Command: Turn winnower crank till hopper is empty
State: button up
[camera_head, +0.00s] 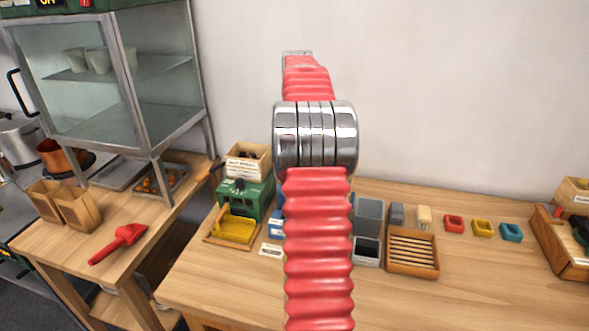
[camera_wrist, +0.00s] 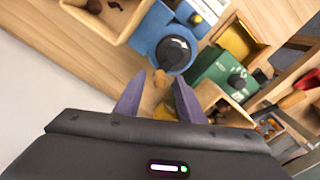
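The blue winnower (camera_wrist: 158,28) shows in the wrist view, with a round black part (camera_wrist: 173,52) on its near side. A small tan crank knob (camera_wrist: 161,78) sticks out below that part. My gripper (camera_wrist: 158,93) is open, its two purple-grey fingers spread, with the knob just beyond and between their tips. I cannot tell whether they touch it. In the head view my red arm hides most of the winnower; only a blue sliver (camera_head: 277,222) shows. I cannot make out the hopper's contents.
A green machine (camera_head: 252,199) with a yellow tray (camera_head: 235,229) stands left of my arm, in front of a labelled wooden box (camera_head: 248,160). A wooden tray (camera_wrist: 103,28) with brown pieces lies beside the winnower. Grey bins (camera_head: 368,215) stand right of my arm.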

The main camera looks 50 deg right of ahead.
jog(key=shift+f, duration=0.8)
